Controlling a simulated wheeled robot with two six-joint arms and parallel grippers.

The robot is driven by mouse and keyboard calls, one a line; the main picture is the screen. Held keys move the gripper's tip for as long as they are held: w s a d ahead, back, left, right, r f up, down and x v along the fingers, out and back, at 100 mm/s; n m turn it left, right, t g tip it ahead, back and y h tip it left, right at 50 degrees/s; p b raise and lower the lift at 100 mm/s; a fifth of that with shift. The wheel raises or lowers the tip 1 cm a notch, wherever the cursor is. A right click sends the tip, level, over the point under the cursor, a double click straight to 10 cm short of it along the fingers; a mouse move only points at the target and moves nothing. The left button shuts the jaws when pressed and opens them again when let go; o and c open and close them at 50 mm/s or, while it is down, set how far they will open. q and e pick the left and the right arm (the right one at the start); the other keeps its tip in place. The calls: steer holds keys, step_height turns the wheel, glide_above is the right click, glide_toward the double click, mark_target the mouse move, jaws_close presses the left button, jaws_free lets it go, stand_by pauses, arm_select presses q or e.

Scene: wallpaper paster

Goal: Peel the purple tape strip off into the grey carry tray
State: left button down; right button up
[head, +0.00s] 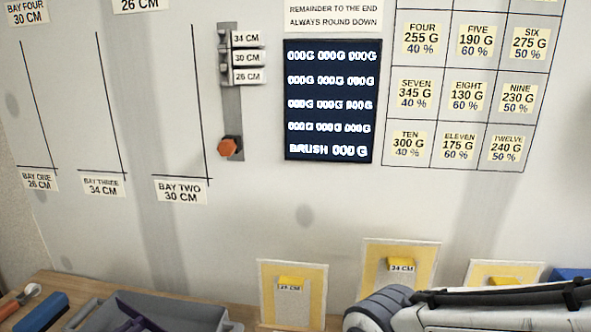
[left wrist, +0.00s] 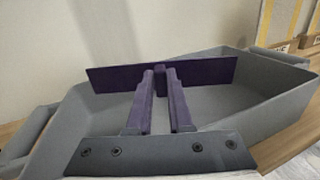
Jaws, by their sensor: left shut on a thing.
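The grey carry tray (head: 190,310) stands on the bench at the bottom of the head view, cut off by its lower edge. It fills much of the left wrist view (left wrist: 255,107). The purple tape strip (left wrist: 212,73) spans the tray's opening in the left wrist view. My left gripper (left wrist: 161,71) has its two purple-looking fingers close together, shut on the middle of the strip. I cannot tell whether the strip touches the tray. In the head view, dark purple parts (head: 138,317) show over the tray; strip and fingers are hard to separate there. My right gripper is not visible.
A blue block (head: 42,310) and an orange-tipped tool (head: 22,297) lie left of the tray. Yellow sample boards (head: 292,308) stand along the wall to its right. One of my arm links covers the lower right. The wall carries labels and a dark display (head: 332,101).

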arm_select(q)
steer(key=shift+f, duration=0.1)
steer(key=c, duration=0.7)
jaws_free()
steer(key=shift+c, duration=0.2)
steer(key=v, duration=1)
steer(key=shift+s, duration=0.2)
